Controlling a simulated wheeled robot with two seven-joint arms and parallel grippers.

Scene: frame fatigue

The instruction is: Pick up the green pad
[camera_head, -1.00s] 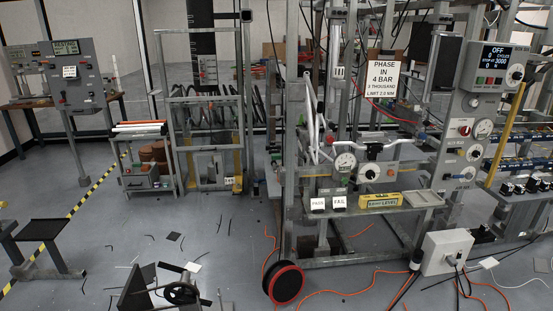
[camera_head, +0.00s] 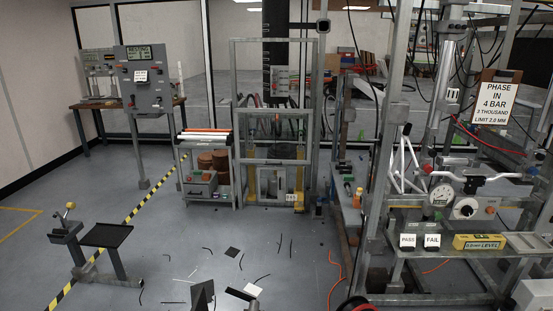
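I cannot pick out the green pad for certain in the head view. A small green patch (camera_head: 361,136) shows on the grey post area left of the large test frame. Another small green bit (camera_head: 439,215) shows above the FAIL label on the bench of the test frame. Both are too small to tell what they are.
A grey test frame (camera_head: 376,215) with a white bicycle frame (camera_head: 405,160) fills the right. A black-topped stand (camera_head: 105,235) is at lower left beside a yellow-black floor stripe. A cart (camera_head: 205,180) and a metal cage stand behind. Scraps litter the middle floor.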

